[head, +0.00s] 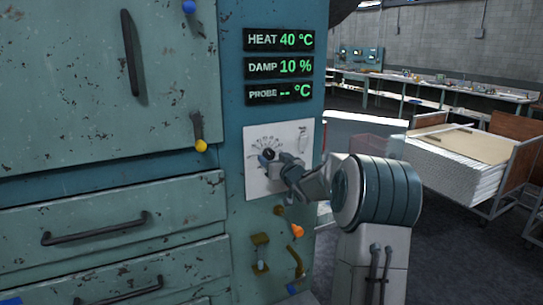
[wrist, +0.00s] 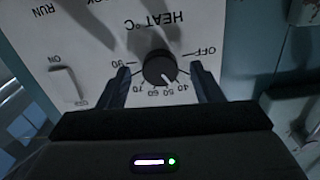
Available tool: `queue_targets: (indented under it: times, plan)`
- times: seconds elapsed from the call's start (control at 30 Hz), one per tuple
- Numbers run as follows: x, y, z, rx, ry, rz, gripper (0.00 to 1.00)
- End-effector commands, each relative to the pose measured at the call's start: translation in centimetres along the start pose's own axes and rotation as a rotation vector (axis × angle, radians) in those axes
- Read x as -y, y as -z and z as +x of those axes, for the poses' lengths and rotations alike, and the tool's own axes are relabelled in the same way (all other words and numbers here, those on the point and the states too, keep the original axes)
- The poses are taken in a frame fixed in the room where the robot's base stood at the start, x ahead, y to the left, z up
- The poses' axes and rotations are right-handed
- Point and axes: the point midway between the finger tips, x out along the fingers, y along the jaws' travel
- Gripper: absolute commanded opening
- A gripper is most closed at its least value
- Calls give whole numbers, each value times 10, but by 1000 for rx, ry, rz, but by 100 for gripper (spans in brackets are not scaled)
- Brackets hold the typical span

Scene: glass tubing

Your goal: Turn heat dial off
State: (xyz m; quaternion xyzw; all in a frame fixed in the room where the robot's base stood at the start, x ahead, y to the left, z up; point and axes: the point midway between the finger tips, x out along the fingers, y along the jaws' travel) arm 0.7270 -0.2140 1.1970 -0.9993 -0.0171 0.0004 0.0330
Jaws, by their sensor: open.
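The heat dial (wrist: 158,68) is a round black knob on a white panel (head: 253,180) marked HEAT °C. In the wrist view the panel is upside down, with OFF at the right and numbers around the dial. The dial's pale pointer mark appears to be near 40. The dial also shows in the head view (head: 269,154), partly beside my gripper. My gripper (wrist: 160,80) is open, with one finger on each side of the dial. I cannot tell whether the fingers touch it. The display (head: 279,40) above reads HEAT 40 °C.
A run switch (wrist: 67,84) sits on the same panel, with ON marked beside it. Below the panel are an orange knob (head: 297,231) and brass levers. Drawers with dark handles (head: 95,229) are at the left. A cart of white sheets (head: 455,165) stands at the right.

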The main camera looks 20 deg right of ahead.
Motion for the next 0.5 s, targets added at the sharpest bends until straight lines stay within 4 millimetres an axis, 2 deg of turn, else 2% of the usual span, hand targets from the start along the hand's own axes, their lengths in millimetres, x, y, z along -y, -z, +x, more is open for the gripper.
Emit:
queue_targets:
  times: [0.2,0.5]
  plan:
    - [0,0,16,0,1,-1,59]
    - [0,0,17,1,0,0,59]
